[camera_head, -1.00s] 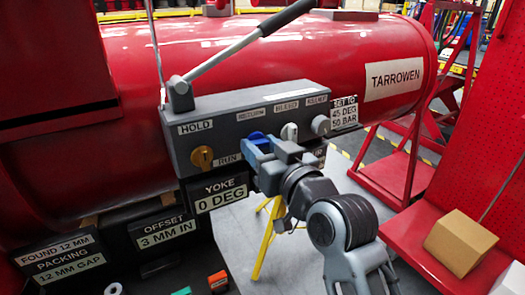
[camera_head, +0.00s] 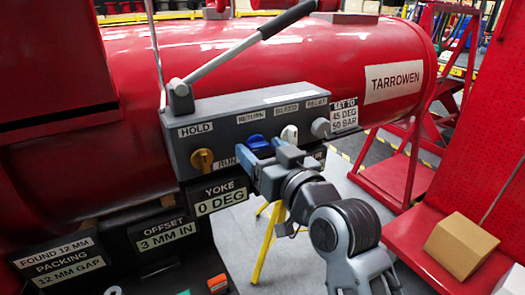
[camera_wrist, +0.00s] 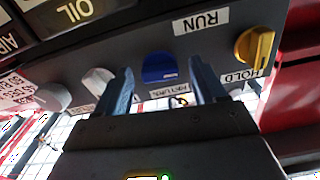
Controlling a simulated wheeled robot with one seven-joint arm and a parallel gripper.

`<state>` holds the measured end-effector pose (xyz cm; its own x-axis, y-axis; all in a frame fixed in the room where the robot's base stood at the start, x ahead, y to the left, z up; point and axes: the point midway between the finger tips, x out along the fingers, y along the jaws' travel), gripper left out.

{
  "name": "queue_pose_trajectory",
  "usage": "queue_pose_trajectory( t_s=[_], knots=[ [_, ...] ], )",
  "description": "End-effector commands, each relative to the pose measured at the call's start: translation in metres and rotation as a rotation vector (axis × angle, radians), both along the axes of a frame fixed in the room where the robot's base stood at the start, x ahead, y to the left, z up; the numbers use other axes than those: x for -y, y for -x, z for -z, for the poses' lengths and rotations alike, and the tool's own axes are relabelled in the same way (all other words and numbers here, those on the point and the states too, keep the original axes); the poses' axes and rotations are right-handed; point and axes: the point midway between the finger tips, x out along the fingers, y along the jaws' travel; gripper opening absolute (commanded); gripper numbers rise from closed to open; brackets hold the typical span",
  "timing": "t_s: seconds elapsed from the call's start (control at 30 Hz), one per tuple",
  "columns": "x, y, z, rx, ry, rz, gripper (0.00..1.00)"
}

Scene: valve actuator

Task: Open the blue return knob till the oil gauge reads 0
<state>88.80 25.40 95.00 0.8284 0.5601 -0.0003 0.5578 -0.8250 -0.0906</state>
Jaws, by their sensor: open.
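The blue return knob (camera_head: 256,141) sits on the front of the grey control box (camera_head: 222,121), below the RETURN label. In the wrist view the blue knob (camera_wrist: 160,68) appears between the two blue fingers of my gripper (camera_wrist: 162,78). The fingers are apart, one to each side of the knob, and hold nothing. In the head view my gripper (camera_head: 250,152) is just in front of and below the knob; I cannot tell whether it touches. An upside-down OIL label (camera_wrist: 85,11) shows in the wrist view. No oil gauge reading is visible.
A yellow knob (camera_head: 202,160) is left of the blue one. A white knob (camera_head: 289,134) and a grey knob (camera_head: 320,128) are to its right. A long lever (camera_head: 235,48) rises from the box. The red TARROWEN cylinder (camera_head: 220,65) lies behind.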

Motion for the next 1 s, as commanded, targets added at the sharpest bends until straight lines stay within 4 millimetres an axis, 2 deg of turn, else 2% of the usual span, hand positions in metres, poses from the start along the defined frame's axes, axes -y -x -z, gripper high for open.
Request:
queue_pose_trajectory(
  t_s=[0.43,0.6,0.87,1.0],
  knots=[
    [0.037,0.053,0.002,-0.002,-0.001,0.002,0.7],
    [0.042,0.061,0.001,-0.002,0.001,0.001,0.7],
    [0.042,0.061,0.001,-0.002,0.001,0.0,0.7],
    [0.048,0.067,0.008,-0.012,-0.005,0.017,0.7]
  ],
)
